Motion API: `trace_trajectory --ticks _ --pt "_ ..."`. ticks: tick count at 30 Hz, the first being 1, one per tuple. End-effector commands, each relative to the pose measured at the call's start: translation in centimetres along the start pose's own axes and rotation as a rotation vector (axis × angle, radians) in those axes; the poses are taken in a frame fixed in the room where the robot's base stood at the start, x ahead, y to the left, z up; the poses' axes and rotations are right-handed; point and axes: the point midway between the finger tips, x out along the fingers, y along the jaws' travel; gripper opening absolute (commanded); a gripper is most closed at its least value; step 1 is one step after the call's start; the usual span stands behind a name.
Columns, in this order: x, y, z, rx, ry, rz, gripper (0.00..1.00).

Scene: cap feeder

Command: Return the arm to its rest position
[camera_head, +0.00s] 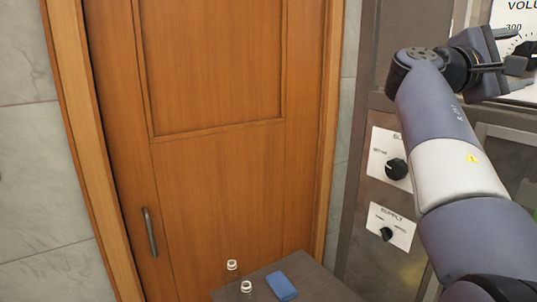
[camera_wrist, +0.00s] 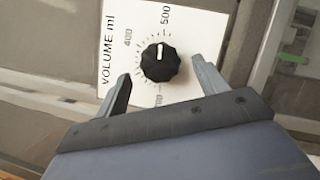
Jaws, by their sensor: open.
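My arm extends up the right side of the head view, and my gripper (camera_head: 503,66) is at the upper right, in front of the white VOLUME panel (camera_head: 513,20). In the wrist view my gripper (camera_wrist: 160,68) is open, with one finger on each side of the black volume knob (camera_wrist: 159,63). Gaps show between the fingers and the knob, and nothing is held. The knob's white mark points up, close to the 500 label. The knob's depth relative to the fingertips is hard to tell.
Two more black knobs on white plates are below, the upper one (camera_head: 396,169) and the SUPPLY one (camera_head: 386,234). A wooden door (camera_head: 215,190) stands behind.

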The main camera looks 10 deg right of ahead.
Motion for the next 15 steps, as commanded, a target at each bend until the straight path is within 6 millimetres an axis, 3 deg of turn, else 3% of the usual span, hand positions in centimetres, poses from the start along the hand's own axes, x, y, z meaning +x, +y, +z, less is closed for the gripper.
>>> trace_trajectory --ticks 5,15 --pt "3.6 0.1 0.2 -0.001 -0.005 -0.003 0.68" --pt "3.3 -0.5 0.1 -0.415 -0.001 0.17 0.68"
